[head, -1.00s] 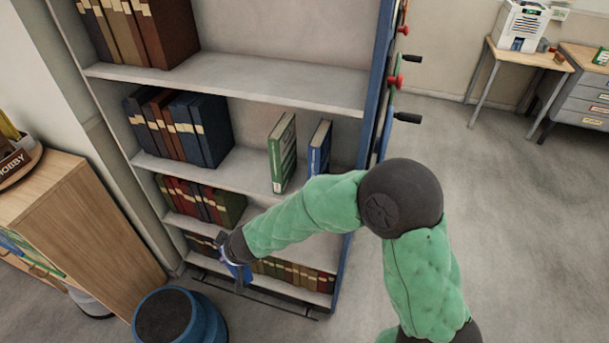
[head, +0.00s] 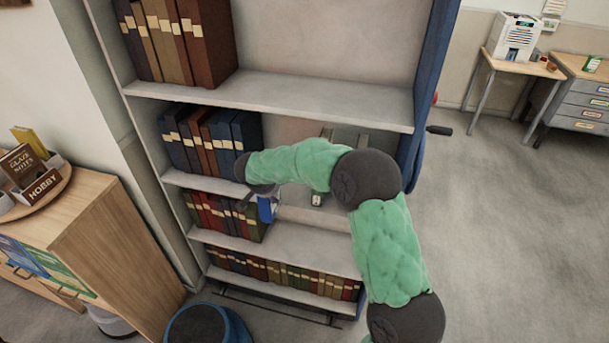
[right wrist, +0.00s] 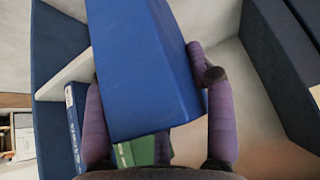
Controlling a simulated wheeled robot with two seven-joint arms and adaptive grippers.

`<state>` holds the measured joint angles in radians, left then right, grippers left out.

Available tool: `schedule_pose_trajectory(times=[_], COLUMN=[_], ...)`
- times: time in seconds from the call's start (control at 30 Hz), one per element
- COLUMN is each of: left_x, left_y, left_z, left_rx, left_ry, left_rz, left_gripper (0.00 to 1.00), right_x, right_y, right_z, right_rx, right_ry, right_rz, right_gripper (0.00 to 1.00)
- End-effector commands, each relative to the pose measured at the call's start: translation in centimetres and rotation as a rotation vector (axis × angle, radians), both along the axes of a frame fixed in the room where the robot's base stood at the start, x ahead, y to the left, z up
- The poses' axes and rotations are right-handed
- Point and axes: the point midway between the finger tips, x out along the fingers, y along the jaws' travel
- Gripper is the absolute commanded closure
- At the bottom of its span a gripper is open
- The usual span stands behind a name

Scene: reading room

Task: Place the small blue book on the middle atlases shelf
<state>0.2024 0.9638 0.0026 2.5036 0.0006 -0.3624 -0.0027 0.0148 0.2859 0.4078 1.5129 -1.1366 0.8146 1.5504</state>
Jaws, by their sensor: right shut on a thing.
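The small blue book (head: 266,209) is held in my right gripper (head: 259,201), in front of the bookcase at about the height of the row of red and green volumes. In the right wrist view the blue book (right wrist: 145,70) fills the middle, tilted, between the purple fingers of the gripper (right wrist: 160,105). The shelf with dark blue and brown atlases (head: 210,138) has its board (head: 205,182) just above and behind the gripper. My arm hides part of that shelf. My left gripper is not in view.
A green book (right wrist: 127,154) and another blue book (right wrist: 76,125) stand on the shelf, mostly behind my arm in the head view. Dark volumes (right wrist: 275,75) stand at right in the wrist view. A wooden cabinet (head: 120,245) and a blue stool (head: 205,325) stand at left.

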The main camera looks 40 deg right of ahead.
Motion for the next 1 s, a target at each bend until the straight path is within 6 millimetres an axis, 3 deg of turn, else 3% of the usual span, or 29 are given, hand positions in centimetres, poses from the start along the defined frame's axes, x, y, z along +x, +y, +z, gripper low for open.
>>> schedule_pose_trajectory(times=[0.43,1.0], left_x=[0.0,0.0], left_y=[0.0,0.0], left_z=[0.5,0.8], left_rx=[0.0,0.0], left_ry=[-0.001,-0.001], left_rz=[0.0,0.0], left_gripper=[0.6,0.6], right_x=[6.7,10.6], right_y=[-7.5,-11.8], right_z=[0.0,0.0], right_rx=[-0.001,-0.001], right_ry=[-0.002,-0.004], right_rz=[-0.001,0.0], right_gripper=[0.87,0.87])
